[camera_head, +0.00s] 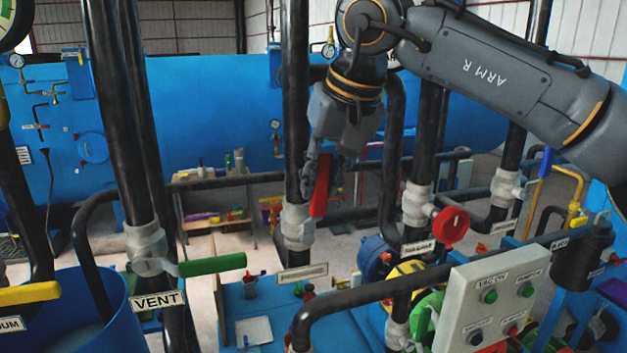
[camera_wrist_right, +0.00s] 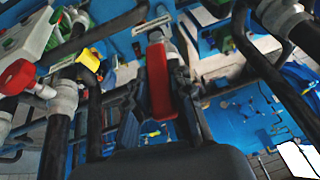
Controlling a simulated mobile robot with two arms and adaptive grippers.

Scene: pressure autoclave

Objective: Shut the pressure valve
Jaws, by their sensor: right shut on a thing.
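A red lever handle (camera_head: 320,190) stands nearly upright beside a grey valve body (camera_head: 297,226) on a vertical black pipe. A white label (camera_head: 302,272) is below that valve; its text is too small to read. My right gripper (camera_head: 322,168) reaches down from above and is shut on the red lever near its upper part. In the right wrist view the red lever (camera_wrist_right: 158,80) lies between the two fingers of the right gripper (camera_wrist_right: 160,98). My left gripper is not in view.
A green-handled valve (camera_head: 212,265) with a VENT label (camera_head: 157,300) is at left. A red round knob (camera_head: 450,224) is on the pipe to the right. A control box (camera_head: 492,300) stands at front right. Black vertical pipes crowd the space around the lever.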

